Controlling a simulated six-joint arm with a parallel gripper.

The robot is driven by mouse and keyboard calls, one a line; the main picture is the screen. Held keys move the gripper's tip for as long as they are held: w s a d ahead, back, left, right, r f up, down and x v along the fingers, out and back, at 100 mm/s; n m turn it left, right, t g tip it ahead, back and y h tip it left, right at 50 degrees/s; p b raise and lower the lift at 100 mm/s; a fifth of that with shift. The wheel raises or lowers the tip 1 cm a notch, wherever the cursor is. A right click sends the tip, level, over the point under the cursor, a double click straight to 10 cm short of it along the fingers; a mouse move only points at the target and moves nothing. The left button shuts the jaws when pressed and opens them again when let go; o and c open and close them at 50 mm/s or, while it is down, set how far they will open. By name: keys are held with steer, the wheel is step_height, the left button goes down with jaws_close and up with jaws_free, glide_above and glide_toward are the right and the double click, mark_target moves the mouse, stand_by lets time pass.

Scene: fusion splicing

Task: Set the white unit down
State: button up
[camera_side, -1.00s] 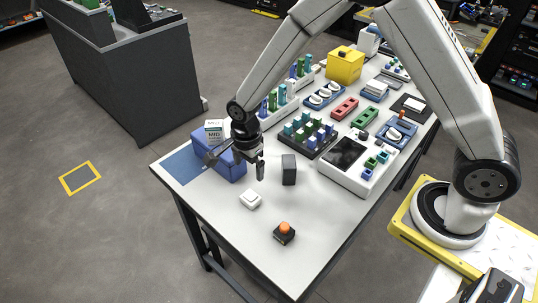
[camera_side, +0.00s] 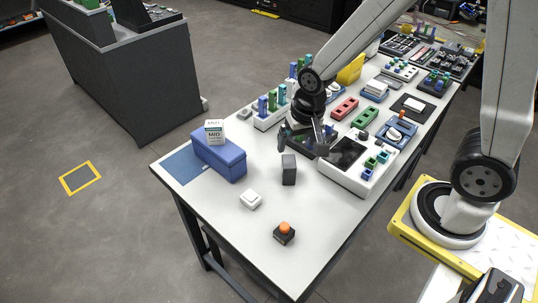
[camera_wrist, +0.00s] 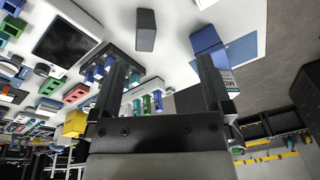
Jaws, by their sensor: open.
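A white box with printed lettering (camera_side: 214,132) stands upright on top of a blue box (camera_side: 220,160) at the table's left end. In the wrist view the white box (camera_wrist: 228,79) is partly hidden behind my right-hand finger, with the blue box (camera_wrist: 205,42) beyond. A small flat white block (camera_side: 250,200) lies apart on the table. My gripper (camera_side: 301,142) is open over the middle of the table, above the dark rack, well to the right of both. In the wrist view my two fingers (camera_wrist: 161,88) are wide apart with nothing held between them.
A dark grey block (camera_side: 289,170) stands below my gripper. A white device with a black screen (camera_side: 345,152) lies to its right. A black button box with an orange top (camera_side: 284,234) sits near the front. The front table surface is otherwise clear.

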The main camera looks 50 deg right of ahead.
steer(key=shift+s+d+r+n+t, duration=0.15)
steer(key=shift+s+d+r+n, duration=0.2)
steer(key=shift+s+n, duration=0.55)
steer(key=shift+s+d+r+n+t, duration=0.15)
steer(key=shift+s+d+n, duration=0.25)
steer(key=shift+s+n, duration=0.45)
steer(key=shift+s+d+r+n+t, duration=0.1)
steer(key=shift+s+d+r+n, duration=0.25)
steer(key=shift+s+n, duration=0.55)
steer(key=shift+w, duration=0.15)
